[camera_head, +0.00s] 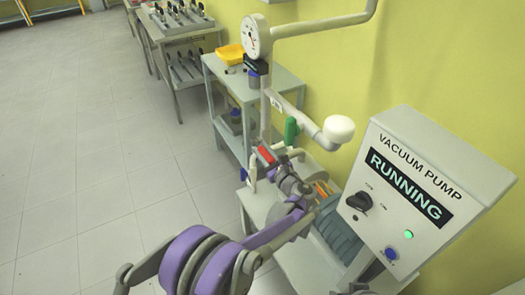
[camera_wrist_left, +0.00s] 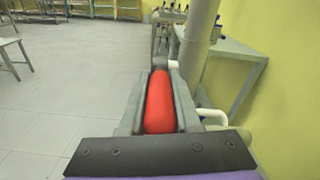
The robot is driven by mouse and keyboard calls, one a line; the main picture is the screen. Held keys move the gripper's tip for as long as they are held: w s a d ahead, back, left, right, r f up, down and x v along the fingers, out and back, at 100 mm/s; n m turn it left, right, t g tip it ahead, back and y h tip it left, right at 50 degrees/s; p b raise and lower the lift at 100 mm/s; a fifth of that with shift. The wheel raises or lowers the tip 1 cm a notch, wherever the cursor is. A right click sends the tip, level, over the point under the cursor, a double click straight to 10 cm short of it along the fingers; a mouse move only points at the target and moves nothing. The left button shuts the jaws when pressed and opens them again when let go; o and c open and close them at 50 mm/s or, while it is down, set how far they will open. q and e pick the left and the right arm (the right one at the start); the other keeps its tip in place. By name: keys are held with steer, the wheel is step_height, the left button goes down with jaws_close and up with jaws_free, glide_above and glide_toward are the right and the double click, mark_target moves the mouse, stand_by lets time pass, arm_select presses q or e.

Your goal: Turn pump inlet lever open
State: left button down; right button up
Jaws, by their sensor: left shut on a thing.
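The red lever handle (camera_wrist_left: 160,105) lies between the two grey fingers of my left gripper (camera_wrist_left: 160,85) in the left wrist view. In the head view my left gripper (camera_head: 268,158) is at the pump's piping, and a bit of the red handle (camera_head: 266,154) shows between its fingers. The gripper is shut on the handle. The lever's pivot and valve body are mostly hidden behind the gripper and arm. The vacuum pump control box (camera_head: 415,190) stands to the right, with a "RUNNING" display, a black knob and a green light. My right gripper is not in view.
A green handle (camera_head: 290,130) and a white round-capped pipe (camera_head: 338,129) are close behind my left gripper. A pressure gauge (camera_head: 256,36) sits above on the pipe. A shelf table with a yellow tray (camera_head: 230,54) stands behind. The floor to the left is clear.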

arm_select(q)
steer(key=shift+r+g+h+p, duration=0.5)
steer(key=shift+r+g+p, duration=0.2)
steer(key=shift+g+p, duration=0.1)
steer(key=shift+w+a+r+g+h+p, duration=0.1)
steer(key=shift+w+r+g+h+p, duration=0.1)
steer(key=shift+g+h+p, duration=0.5)
steer(key=c, duration=0.6)
jaws_free()
steer(key=shift+f, duration=0.15)
